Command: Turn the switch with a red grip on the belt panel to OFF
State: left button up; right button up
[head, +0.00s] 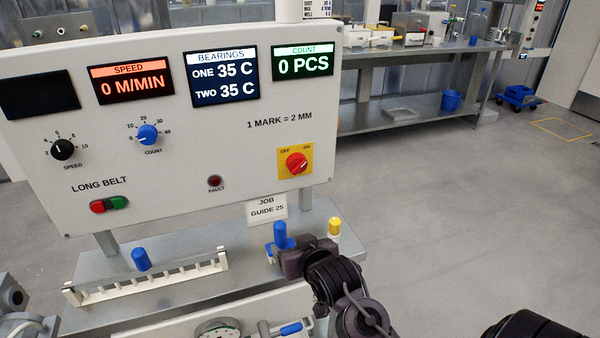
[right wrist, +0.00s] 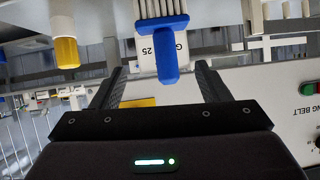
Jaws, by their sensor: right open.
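The switch with the red grip (head: 297,163) sits on a yellow plate at the lower right of the white belt panel (head: 215,140), in the head view. OFF is printed at the plate's upper left and ON at its upper right. The white mark on the grip appears to point toward ON. My right gripper (head: 284,258) is below the switch, apart from it, near a blue-handled brush (head: 280,235). In the right wrist view its jaws (right wrist: 160,82) are open, with the blue handle (right wrist: 167,62) ahead between them. A yellow patch shows there, partly hidden by the gripper. My left gripper is out of view.
The panel also has a black speed knob (head: 63,149), a blue count knob (head: 148,135) and red and green buttons (head: 108,204). A yellow-capped item (head: 334,227) stands right of the brush. Open floor lies right.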

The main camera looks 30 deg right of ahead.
aim_at(300, 168)
jog(key=w+d+r+m+t+h, duration=0.3)
jog(key=w+d+r+t, duration=0.25)
jog(key=d+r, duration=0.35)
jog(key=x, duration=0.2)
jog(key=p+x, duration=0.1)
jog(key=x, duration=0.2)
jog(key=a+x, duration=0.1)
jog(key=x, duration=0.1)
jog(key=shift+w+r, duration=0.15)
jog(key=shift+w, duration=0.25)
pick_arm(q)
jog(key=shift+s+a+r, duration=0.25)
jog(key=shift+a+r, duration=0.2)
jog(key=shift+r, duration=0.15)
pick_arm(e)
jog(key=c, duration=1)
jog(key=shift+o, duration=0.2)
